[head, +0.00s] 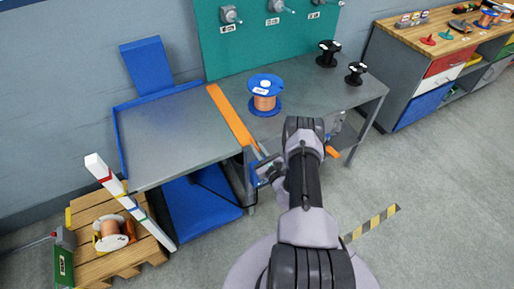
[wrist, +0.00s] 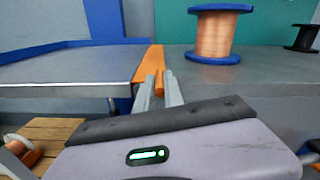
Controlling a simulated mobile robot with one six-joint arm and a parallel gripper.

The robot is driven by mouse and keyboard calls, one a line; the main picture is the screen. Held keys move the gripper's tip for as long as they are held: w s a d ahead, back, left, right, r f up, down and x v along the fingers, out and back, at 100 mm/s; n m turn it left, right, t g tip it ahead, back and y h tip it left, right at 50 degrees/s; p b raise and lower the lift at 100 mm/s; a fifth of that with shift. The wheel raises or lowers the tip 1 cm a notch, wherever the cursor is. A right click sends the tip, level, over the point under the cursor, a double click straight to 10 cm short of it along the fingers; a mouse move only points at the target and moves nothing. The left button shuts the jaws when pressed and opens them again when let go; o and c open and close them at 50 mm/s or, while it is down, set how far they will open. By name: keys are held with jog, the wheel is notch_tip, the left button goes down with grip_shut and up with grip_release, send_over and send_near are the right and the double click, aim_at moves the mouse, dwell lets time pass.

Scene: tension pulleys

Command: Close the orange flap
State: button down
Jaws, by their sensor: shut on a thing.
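The orange flap (head: 232,115) is a long narrow strip between the left metal tabletop and the right one, lying about level with them. In the wrist view the orange flap (wrist: 150,64) runs away from me, its near end at the fingers. My gripper (head: 258,148) is at the flap's near end, at the front edge of the tables. In the wrist view my gripper (wrist: 160,78) has its two fingers close together, shut on the near end of the flap. The exact contact is small and partly hidden by the fingers.
A blue spool of copper wire (head: 265,95) stands on the right table (head: 330,88), close to the flap. Two black spools (head: 328,54) stand further back. The left table (head: 165,140) is bare. A white striped post (head: 130,200) and a pallet (head: 95,215) stand at the left.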

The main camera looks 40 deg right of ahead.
jog(key=shift+a+r+n+p, duration=0.15)
jog(key=shift+r+n+p, duration=0.4)
jog(key=shift+n, duration=0.55)
jog(key=n, duration=0.1)
jog(key=r+n, duration=0.1)
jog(key=shift+w+a+r+n+p, duration=0.1)
jog(key=shift+a+n+p, duration=0.25)
jog(key=shift+n+p, duration=0.05)
jog(key=shift+w+a+r+n+p, duration=0.25)
jog(key=shift+a+n+p, duration=0.5)
jog(key=shift+n, duration=1.4)
jog(key=shift+w+a+r+n+p, duration=0.25)
jog(key=shift+a+n+p, duration=0.5)
jog(key=shift+n, duration=1.35)
jog(key=shift+w+a+r+n+p, duration=0.1)
jog(key=shift+a+r+n+p, duration=0.45)
jog(key=shift+n, duration=1.6)
jog(key=shift+a+f, duration=0.2)
jog(key=shift+a, duration=0.2)
jog(key=c, duration=1.5)
grip_release()
jog(key=shift+o, duration=0.2)
